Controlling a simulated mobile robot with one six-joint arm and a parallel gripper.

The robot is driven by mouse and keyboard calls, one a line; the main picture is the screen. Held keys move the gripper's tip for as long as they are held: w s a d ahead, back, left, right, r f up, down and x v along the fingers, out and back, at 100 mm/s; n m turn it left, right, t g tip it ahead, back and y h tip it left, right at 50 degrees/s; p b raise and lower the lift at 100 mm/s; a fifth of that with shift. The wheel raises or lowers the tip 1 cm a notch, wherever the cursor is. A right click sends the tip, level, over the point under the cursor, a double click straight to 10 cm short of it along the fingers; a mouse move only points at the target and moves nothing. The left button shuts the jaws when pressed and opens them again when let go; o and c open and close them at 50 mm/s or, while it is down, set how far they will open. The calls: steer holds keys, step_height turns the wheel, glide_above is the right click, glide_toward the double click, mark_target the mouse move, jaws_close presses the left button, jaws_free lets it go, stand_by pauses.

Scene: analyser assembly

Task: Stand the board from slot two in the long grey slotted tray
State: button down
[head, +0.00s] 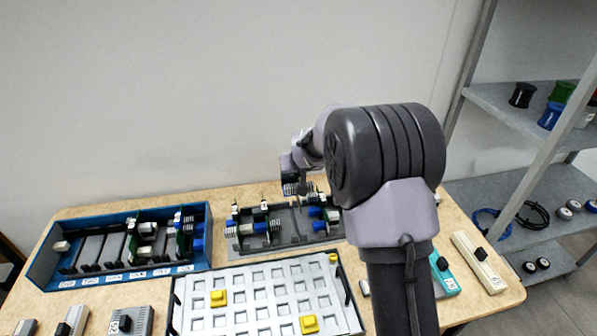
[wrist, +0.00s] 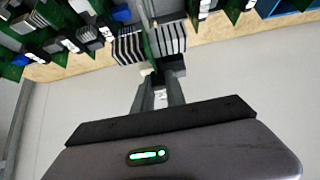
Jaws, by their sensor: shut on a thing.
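My gripper (wrist: 162,80) is shut on a green board (wrist: 147,38), seen nearly edge-on in the wrist view with grey finned blocks on both sides. In the head view my gripper (head: 299,165) is partly hidden by my arm, and the board's grey fins (head: 294,189) show just below it. They appear over the long grey slotted tray (head: 268,243), which stands at the back middle of the table. Several green boards with blue and white parts stand in that tray. My arm hides its right end. Whether the held board touches the tray cannot be told.
A blue rack (head: 48,268) with labelled slots stands at the left, with some boards in its right part. A white perforated plate (head: 262,272) with yellow blocks lies in front of the grey tray. Grey modules (head: 131,320) line the front left. Metal shelves (head: 520,180) stand at the right.

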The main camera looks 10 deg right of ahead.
steer(key=shift+a+f, duration=0.3)
steer(key=shift+f, duration=0.05)
steer(key=shift+f+b, duration=0.3)
steer(key=shift+b, duration=0.05)
step_height(320, 180, down, 8)
steer(key=b, duration=0.6)
steer(key=shift+r+b, duration=0.2)
steer(key=shift+b, duration=0.15)
steer(key=shift+f+b, duration=0.15)
steer(key=shift+b, duration=0.2)
steer(key=shift+f+b, duration=0.8)
steer(key=shift+f, duration=0.2)
steer(key=shift+f+b, duration=0.5)
steer(key=shift+b, duration=0.15)
steer(key=shift+f, duration=0.1)
